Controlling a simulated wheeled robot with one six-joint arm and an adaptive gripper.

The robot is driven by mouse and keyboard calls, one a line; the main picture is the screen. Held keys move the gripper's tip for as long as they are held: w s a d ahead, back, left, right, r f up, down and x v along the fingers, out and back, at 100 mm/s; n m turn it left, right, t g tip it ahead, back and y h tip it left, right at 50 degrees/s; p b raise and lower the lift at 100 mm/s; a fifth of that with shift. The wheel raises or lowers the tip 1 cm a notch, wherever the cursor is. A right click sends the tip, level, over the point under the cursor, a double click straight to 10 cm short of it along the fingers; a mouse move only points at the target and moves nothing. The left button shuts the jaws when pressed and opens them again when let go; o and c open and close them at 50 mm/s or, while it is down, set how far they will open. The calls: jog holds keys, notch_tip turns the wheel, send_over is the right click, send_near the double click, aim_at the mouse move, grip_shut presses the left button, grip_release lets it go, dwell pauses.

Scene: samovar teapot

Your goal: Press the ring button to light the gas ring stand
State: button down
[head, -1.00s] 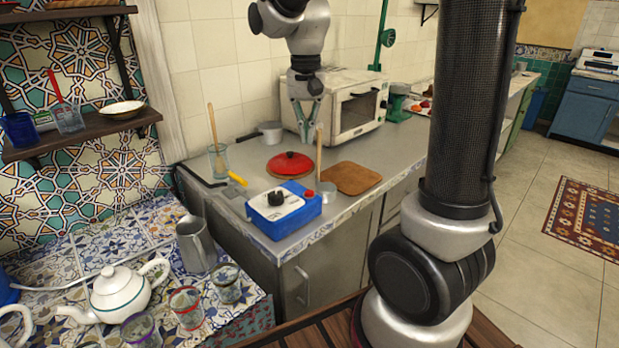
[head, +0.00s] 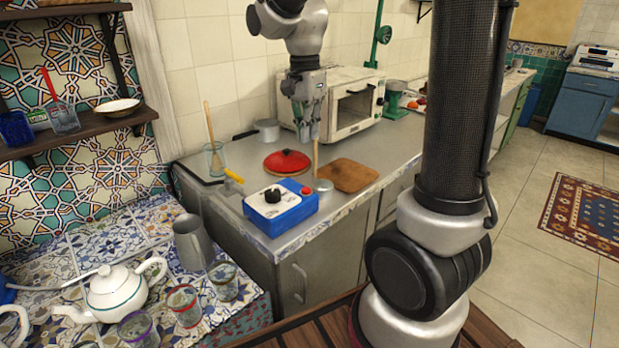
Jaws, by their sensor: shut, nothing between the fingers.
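The gas ring stand looks to be the blue box (head: 291,222) near the counter's front edge. It has a white top with a black round part (head: 272,196) on it. A small red button (head: 306,190) sits at its right rear corner. No flame shows. My gripper (head: 309,138) points down, shut and empty, above and behind the box in the picture. Its fingertips are apart from the button.
A red lid (head: 287,162), a wooden board (head: 348,177) and a small pan with an upright wooden handle (head: 317,160) lie close by. A white oven (head: 352,105) stands behind. A glass (head: 214,160) holds a wooden spoon. A teapot (head: 117,290) stands at lower left.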

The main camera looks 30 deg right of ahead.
aim_at(311, 191)
jog(key=f, duration=1.3)
jog(key=shift+s+d, duration=0.15)
jog(key=shift+d, duration=0.05)
jog(key=shift+s+f, duration=0.2)
jog(key=shift+f, duration=0.8)
jog(key=shift+r, duration=0.15)
notch_tip(311, 191, up, 14)
jog(key=shift+w+a+r, duration=0.15)
jog(key=shift+w+a, duration=0.05)
jog(key=shift+w, duration=0.2)
